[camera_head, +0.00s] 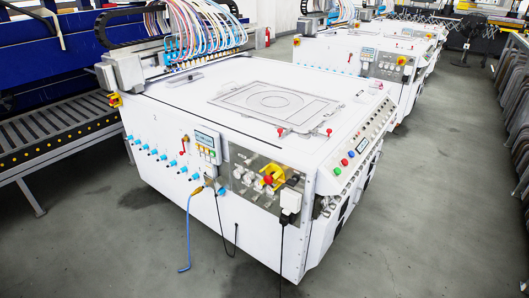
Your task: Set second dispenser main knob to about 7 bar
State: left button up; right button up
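A white dispenser machine (235,108) stands in the middle of the view, with a mark that looks like a 2 on its front face. A row of small blue fittings (164,157) runs down that face. A red-handled part (184,144) sits beside a small display panel (206,146). Right of these, a metal panel (247,177) carries several pale round knobs and a yellow part with a red knob (268,180). I cannot tell which is the main knob, and no pressure reading is legible. Neither of my grippers is in view.
A blue hose (188,235) and dark cables hang in front of the machine to the floor. A roller conveyor (50,138) stands at left. More white machines (365,70) stand behind. Grey floor (420,215) is open at right and in front.

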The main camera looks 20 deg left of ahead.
aim_at(247, 163)
jog(key=i+j+z, duration=0.1)
jog(key=i+j, duration=0.15)
jog(key=i+j+z, duration=0.1)
jog(key=j, duration=0.3)
jog(key=i+j+z, duration=0.1)
jog(key=i+j, duration=0.2)
jog(key=i+j+z, duration=0.1)
jog(key=j, duration=0.35)
jog(key=i+j+z, duration=0.1)
jog(key=i+j, duration=0.15)
jog(key=j, duration=0.15)
